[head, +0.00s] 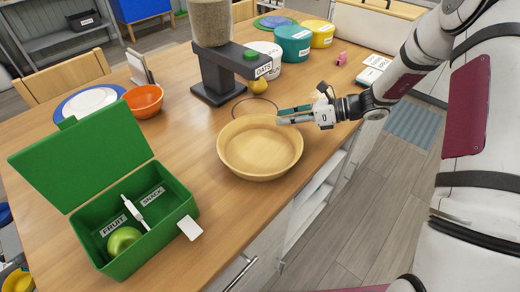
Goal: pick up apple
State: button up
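A green apple (123,240) lies in the open green box (182,208), in the compartment labelled FRUIT. Its top is in plain view. My gripper (284,116) is over the far right rim of the wooden bowl (262,160), well to the right of the apple and apart from it. I see no object clearly held. Its fingers are small and seen from the side, so I cannot tell whether they are open or shut.
The box's lid (82,155) stands open at its far left. Bare tabletop separates box and wooden bowl.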

aim_at(273, 118)
jog(key=x, duration=0.4)
jog(key=shift+a+f, duration=0.1)
jog(key=shift+a, duration=0.1)
grip_shut()
